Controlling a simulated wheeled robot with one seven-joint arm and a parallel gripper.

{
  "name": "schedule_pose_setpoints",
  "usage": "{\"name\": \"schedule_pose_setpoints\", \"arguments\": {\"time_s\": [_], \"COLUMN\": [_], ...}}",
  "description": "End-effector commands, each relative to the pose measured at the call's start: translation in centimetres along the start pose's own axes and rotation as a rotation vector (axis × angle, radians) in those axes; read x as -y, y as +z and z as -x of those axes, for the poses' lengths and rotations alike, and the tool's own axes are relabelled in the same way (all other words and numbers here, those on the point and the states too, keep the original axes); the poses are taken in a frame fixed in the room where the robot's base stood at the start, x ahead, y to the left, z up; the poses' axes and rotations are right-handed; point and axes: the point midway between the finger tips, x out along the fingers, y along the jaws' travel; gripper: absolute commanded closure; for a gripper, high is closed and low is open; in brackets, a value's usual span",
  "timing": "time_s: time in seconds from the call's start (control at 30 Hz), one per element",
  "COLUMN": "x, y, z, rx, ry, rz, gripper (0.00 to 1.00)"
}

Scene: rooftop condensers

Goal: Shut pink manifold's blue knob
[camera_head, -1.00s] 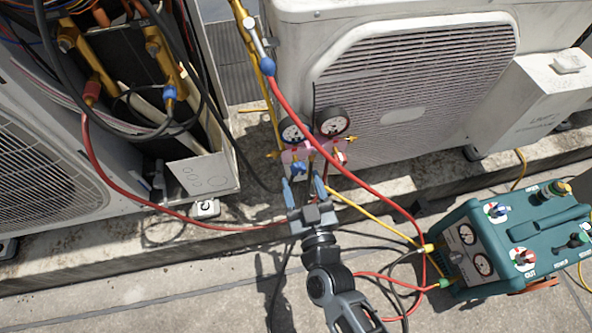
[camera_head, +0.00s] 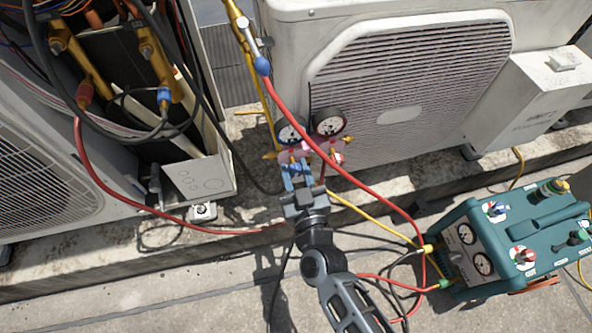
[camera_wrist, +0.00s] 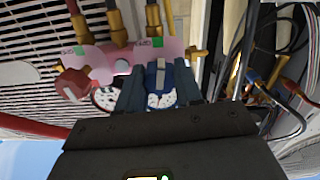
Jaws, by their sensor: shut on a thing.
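The pink manifold (camera_head: 327,150) hangs in front of the white condenser's grille, with two round gauges above it in the head view. In the wrist view the pink manifold (camera_wrist: 118,58) crosses the upper part, with brass fittings on it. Its blue knob (camera_wrist: 160,84) sits between my fingers. My gripper (camera_wrist: 160,90) is shut on the blue knob, one finger on each side. In the head view my gripper (camera_head: 297,178) reaches up to the knob from below. The red knob (camera_wrist: 74,84) is at the left in the wrist view, apart from my fingers.
A red hose (camera_head: 345,172) passes over the manifold close to my gripper. A yellow hose (camera_head: 372,217) runs to the teal machine (camera_head: 520,245) at right. The open condenser panel (camera_head: 200,178) stands left. Open concrete (camera_head: 150,290) lies in front.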

Motion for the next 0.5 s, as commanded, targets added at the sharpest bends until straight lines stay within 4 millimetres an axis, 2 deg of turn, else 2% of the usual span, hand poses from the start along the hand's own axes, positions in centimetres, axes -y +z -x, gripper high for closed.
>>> {"name": "schedule_pose_setpoints", "arguments": {"time_s": [0.03, 0.2, 0.5], "x": [0.00, 0.00, 0.00], "y": [0.00, 0.00, 0.01], "z": [0.01, 0.01, 0.02], "rx": [0.000, 0.000, 0.000], "ry": [0.000, 0.000, 0.000], "rz": [0.000, 0.000, -0.035], "gripper": [0.79, 0.95, 0.95]}}
